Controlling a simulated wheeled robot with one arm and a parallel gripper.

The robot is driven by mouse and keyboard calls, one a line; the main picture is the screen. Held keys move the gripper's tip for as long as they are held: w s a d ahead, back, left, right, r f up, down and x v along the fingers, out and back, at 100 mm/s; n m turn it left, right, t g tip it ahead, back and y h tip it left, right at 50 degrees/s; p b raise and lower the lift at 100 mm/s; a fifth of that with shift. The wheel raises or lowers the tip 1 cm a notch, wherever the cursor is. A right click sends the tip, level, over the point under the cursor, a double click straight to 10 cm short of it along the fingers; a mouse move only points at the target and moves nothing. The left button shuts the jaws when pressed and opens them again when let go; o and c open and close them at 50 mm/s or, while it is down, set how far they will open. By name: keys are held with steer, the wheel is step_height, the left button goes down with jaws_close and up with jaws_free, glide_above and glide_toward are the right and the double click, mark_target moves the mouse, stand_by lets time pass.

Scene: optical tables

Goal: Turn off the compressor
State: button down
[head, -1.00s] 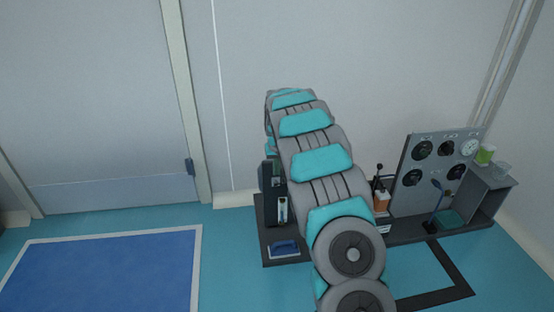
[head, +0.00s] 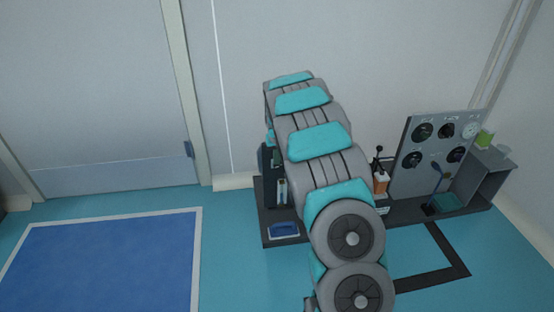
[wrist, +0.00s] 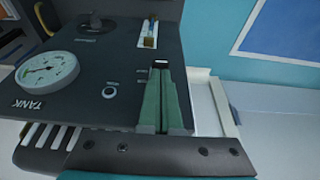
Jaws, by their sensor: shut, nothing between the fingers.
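The compressor's dark panel (wrist: 95,55) fills much of the wrist view. It bears a white round gauge marked TANK (wrist: 47,72), a black knob (wrist: 95,24) and a small round button (wrist: 110,91). A small black part with a white mark (wrist: 160,64) shows right at my fingertips; I cannot tell whether they touch it. My gripper (wrist: 161,74) has green fingers, shut together and empty, over the panel. In the head view the dark unit (head: 267,170) behind my arm is partly hidden, and my gripper is hidden there too.
A grey gauge panel (head: 437,128) with black dials stands at the right on a dark base, beside an orange bottle (head: 380,182). A blue mat (head: 110,265) lies on the open floor at left. A wall stands close behind.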

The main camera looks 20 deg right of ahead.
steer(key=shift+s+f+t+b, duration=0.25)
steer(key=shift+t+b, duration=0.05)
steer(key=shift+b, duration=0.1)
steer(key=shift+t, duration=0.3)
steer(key=shift+a+b, duration=0.1)
steer(key=shift+b, duration=0.2)
